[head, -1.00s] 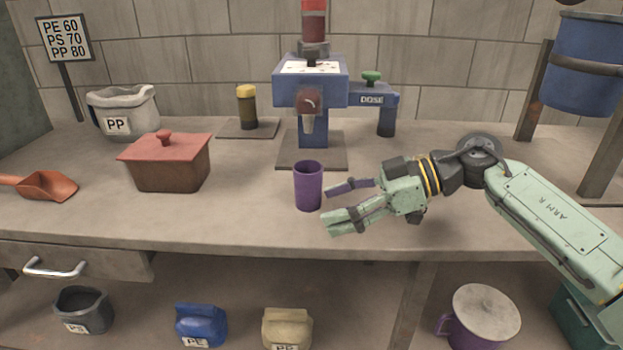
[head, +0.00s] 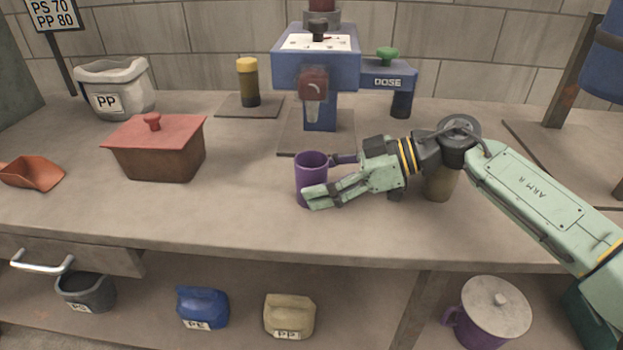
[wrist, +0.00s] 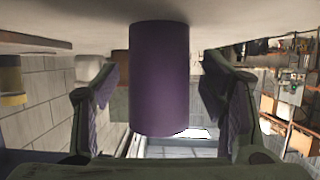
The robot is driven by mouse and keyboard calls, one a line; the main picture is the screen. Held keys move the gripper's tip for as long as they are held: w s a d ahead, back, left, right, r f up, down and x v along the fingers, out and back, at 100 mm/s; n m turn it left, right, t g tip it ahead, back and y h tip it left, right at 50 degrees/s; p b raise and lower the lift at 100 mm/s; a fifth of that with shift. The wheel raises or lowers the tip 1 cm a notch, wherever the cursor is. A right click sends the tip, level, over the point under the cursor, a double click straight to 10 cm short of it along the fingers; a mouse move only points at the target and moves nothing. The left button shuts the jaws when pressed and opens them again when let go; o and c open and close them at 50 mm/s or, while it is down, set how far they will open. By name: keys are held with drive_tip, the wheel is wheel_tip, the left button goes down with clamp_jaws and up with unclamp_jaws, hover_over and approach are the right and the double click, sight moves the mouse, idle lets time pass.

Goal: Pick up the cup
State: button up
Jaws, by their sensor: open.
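A purple cup (head: 310,172) stands upright on the workbench near its front edge. My gripper (head: 321,179) has come in from the right, low over the bench. Its fingers are open, one on the near side of the cup and one on the far side. In the wrist view the picture is upside down, and the cup (wrist: 159,80) stands between the two spread fingers of my gripper (wrist: 158,88), with gaps showing on both sides. The near finger hides part of the cup's lower side in the head view.
A brown box with a red lid (head: 155,150) stands to the left on the workbench (head: 230,215). A blue press (head: 316,70) stands behind the cup. A tan container (head: 440,184) is partly hidden behind my arm. A purple lidded mug (head: 466,330) is on the lower shelf.

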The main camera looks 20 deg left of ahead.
drive_tip(key=shift+x, duration=0.95)
drive_tip(key=c, duration=1.3)
drive_tip(key=shift+r, duration=0.15)
